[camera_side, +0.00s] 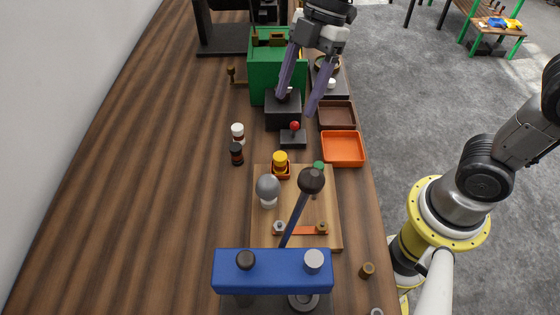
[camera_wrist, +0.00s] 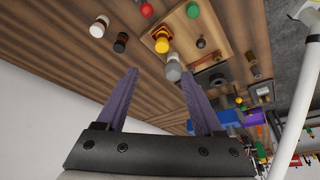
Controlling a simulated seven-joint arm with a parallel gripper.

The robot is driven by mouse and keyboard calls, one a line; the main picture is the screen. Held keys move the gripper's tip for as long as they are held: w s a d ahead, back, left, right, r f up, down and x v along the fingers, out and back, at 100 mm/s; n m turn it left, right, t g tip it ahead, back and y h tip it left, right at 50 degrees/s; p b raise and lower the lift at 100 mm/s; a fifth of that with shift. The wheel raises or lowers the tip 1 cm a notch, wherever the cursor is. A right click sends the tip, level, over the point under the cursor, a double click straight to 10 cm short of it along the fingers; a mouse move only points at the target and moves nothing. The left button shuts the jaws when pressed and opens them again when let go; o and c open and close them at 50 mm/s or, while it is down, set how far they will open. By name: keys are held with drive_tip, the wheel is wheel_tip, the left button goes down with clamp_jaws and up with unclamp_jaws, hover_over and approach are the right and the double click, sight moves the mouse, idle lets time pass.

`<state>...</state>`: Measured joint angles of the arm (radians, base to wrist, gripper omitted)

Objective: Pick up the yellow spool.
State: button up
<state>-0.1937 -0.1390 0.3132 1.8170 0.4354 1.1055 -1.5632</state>
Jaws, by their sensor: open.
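The yellow spool (camera_side: 281,158) stands upright in a small orange-red holder at the back left of a light wooden board (camera_side: 327,200). It also shows in the wrist view (camera_wrist: 162,40), beyond my fingertips. My gripper (camera_side: 296,104) is open, its two purple fingers spread and nothing between them. In the side view it hangs behind the spool, over the area of the black block. In the wrist view my gripper (camera_wrist: 159,72) points toward the board, apart from the spool.
A grey ball knob (camera_side: 268,187) stands just in front of the spool. A red-knobbed joystick (camera_side: 294,127) is behind it, and two small bottles (camera_side: 237,153) are to its left. An orange tray (camera_side: 343,148) lies right. A blue block (camera_side: 273,270) and dark-knobbed lever (camera_side: 311,181) are in front.

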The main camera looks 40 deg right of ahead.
approach(281, 156)
drive_tip(key=x, duration=0.5)
drive_tip(key=shift+w+a+r, duration=0.1)
drive_tip(key=shift+a+r, duration=0.05)
drive_tip(key=shift+a, duration=0.25)
drive_tip(key=shift+d+x, duration=0.2)
drive_tip(key=shift+x, duration=1.15)
drive_tip(key=shift+d+x, duration=0.2)
drive_tip(key=shift+x, duration=1.15)
clamp_jaws()
